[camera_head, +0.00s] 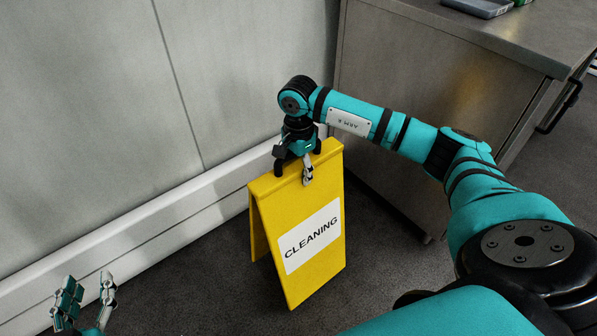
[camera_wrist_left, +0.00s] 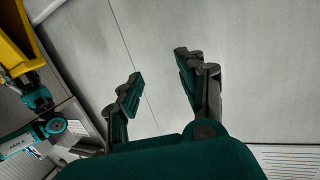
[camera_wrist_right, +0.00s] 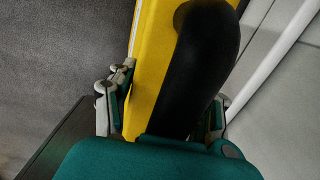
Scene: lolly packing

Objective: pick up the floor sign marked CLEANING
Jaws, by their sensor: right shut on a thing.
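The yellow floor sign (camera_head: 322,266) stands as an A-frame on the dark floor, with a white label reading CLEANING on its front. My right gripper (camera_head: 297,177) is at the sign's top edge with a finger on either side, shut on it. In the right wrist view the yellow sign (camera_wrist_right: 150,75) runs between the fingers (camera_wrist_right: 170,105), and a black rounded part covers some of it. My left gripper (camera_head: 84,292) is open and empty at the lower left. In the left wrist view its fingers (camera_wrist_left: 160,85) are apart, with the wall behind them.
A grey wall with a white skirting (camera_head: 150,232) runs behind the sign. A metal cabinet (camera_head: 430,90) stands close to the right of the sign, with a grey item (camera_head: 478,6) on top. The dark floor (camera_head: 200,300) left of the sign is clear.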

